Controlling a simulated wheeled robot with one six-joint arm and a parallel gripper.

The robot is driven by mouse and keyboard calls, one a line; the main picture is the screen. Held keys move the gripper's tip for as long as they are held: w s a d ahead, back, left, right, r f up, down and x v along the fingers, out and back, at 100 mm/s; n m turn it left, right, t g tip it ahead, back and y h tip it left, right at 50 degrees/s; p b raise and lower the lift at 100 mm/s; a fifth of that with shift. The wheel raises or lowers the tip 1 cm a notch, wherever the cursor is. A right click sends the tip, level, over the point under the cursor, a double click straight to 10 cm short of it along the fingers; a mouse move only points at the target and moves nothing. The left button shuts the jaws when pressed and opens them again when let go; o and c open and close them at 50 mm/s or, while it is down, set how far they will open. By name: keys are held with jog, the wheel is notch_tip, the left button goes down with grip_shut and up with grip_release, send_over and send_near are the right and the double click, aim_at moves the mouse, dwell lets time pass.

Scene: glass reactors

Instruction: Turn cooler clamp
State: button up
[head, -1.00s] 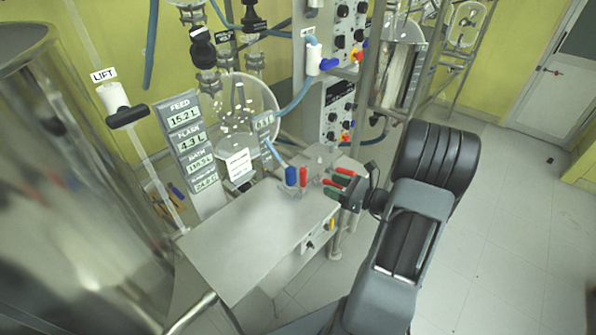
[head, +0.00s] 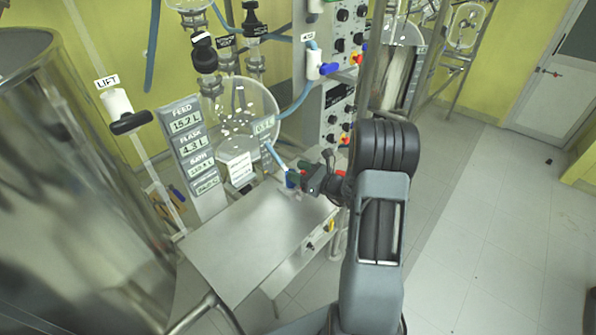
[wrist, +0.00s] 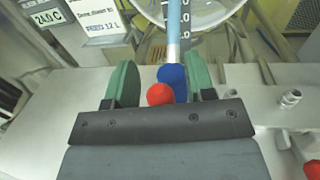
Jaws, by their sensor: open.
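My gripper (wrist: 160,78) is open, with its two green fingers spread in the wrist view. Between them stand a blue clamp handle (wrist: 172,78) and, in front of it, a round red knob (wrist: 159,94). The blue handle sits at the foot of a light blue hose (wrist: 174,28). Contact with the fingers cannot be made out. In the head view my gripper (head: 301,179) is over the back right of the metal bench (head: 245,238), and the blue handle (head: 291,179) shows just left of it. No label tells which part is the cooler clamp.
Another red knob (wrist: 312,169) is at the lower right of the wrist view, beside a small metal fitting (wrist: 290,98). A round glass vessel (head: 262,104) and display panels (head: 188,140) stand behind the bench. A large steel vessel (head: 60,190) is at left.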

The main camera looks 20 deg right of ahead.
jog(key=shift+w, duration=0.1)
grip_shut()
dwell(0.5)
